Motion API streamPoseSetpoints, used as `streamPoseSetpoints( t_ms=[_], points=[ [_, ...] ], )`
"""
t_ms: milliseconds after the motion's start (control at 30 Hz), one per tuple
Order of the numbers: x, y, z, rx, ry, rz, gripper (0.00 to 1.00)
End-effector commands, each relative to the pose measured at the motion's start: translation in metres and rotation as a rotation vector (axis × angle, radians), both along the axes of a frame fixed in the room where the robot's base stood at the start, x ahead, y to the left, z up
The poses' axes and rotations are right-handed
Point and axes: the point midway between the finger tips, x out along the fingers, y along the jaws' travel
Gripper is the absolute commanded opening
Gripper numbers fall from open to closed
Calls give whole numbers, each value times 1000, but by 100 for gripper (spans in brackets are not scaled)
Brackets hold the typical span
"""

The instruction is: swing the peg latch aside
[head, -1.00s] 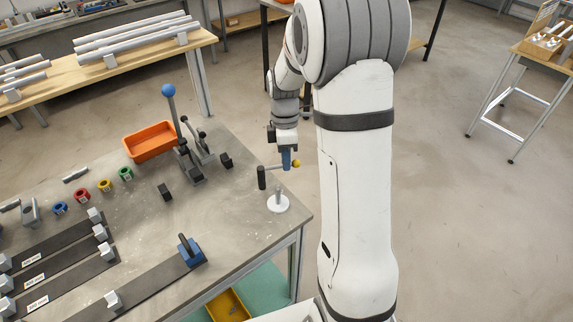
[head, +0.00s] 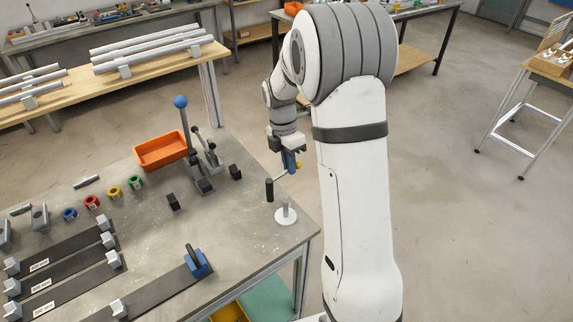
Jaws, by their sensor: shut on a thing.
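The peg latch shows in the head view as a dark upright post (head: 269,190) near the table's right edge, with a thin lever (head: 281,177) reaching up and right to a yellow ball knob (head: 298,165). My gripper (head: 290,168) comes down from above with blue fingers and is shut on the lever close to the knob. The fingers hide part of the lever, so the exact grip is hard to see. A white peg on a round white base (head: 286,214) stands just in front of the post, apart from my gripper.
A toggle clamp with a blue ball handle (head: 181,102) and an orange bin (head: 161,150) stand to the left. Small dark blocks (head: 235,172) sit between clamp and post. Coloured rings and dark rails with grey blocks fill the left. Floor is open beyond the table's right edge.

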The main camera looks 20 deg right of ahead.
Motion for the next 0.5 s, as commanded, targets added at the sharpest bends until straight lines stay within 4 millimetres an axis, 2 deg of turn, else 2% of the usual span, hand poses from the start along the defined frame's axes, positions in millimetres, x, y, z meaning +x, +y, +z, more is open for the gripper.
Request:
streamPoseSetpoints(
  t_ms=[333,367,500],
  points=[
    [-1,1,-1,-1,6,7,0],
    [-1,1,-1,-1,6,6,10],
    [-1,1,-1,-1,5,6,22]
  ],
)
